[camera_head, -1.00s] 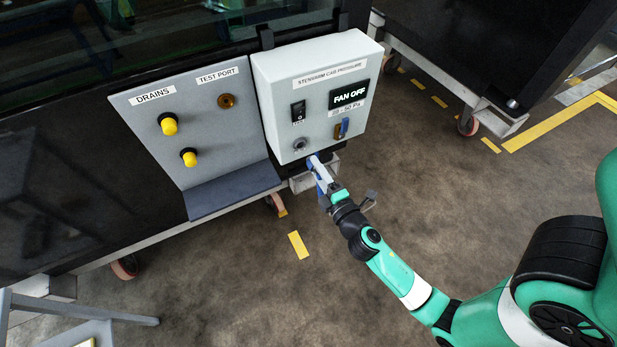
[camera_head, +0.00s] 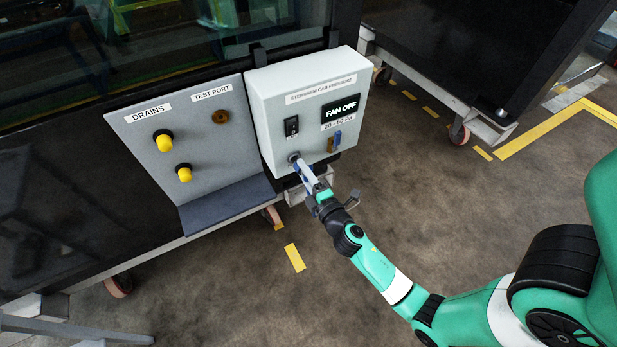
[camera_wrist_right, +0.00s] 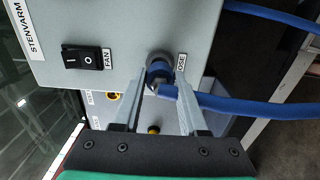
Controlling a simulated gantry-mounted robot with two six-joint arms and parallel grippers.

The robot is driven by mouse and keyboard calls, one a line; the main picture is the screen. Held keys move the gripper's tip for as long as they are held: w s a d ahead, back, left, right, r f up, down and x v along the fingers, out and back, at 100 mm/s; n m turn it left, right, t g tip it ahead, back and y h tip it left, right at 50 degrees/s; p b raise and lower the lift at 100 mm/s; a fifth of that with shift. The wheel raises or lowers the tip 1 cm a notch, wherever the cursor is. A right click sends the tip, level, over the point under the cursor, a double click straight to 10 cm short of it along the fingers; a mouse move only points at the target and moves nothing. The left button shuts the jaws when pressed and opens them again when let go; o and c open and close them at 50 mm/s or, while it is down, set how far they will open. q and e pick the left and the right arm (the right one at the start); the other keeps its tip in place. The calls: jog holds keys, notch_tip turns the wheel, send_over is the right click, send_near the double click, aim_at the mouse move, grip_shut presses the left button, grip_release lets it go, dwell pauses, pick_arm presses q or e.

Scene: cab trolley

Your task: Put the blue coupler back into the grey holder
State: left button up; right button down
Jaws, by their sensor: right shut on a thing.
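My right gripper (camera_head: 297,163) is at the lower left of the front of the grey box, shut on the blue coupler. In the right wrist view my fingertips (camera_wrist_right: 160,80) stand on either side of the blue coupler (camera_wrist_right: 157,75), with a blue hose (camera_wrist_right: 250,105) running off to the right. The coupler is right at a round grey fitting (camera_head: 293,156) beside a small label on the box, which I take to be the grey holder. I cannot tell whether the coupler is seated in it. My left gripper is not in view.
Floor in front is open.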

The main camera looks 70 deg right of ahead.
jog(key=shift+w+d, duration=0.3)
jog(key=shift+w, duration=0.05)
jog(key=shift+w+d, duration=0.3)
jog(key=shift+w, duration=0.05)
dwell(2.0)
jog(key=shift+c, duration=1.8)
grip_release()
jog(key=b+v, duration=0.1)
jog(key=v, duration=1)
jog(key=shift+s+a+b, duration=0.2)
jog(key=shift+s+b, duration=0.05)
jog(key=shift+b, duration=0.15)
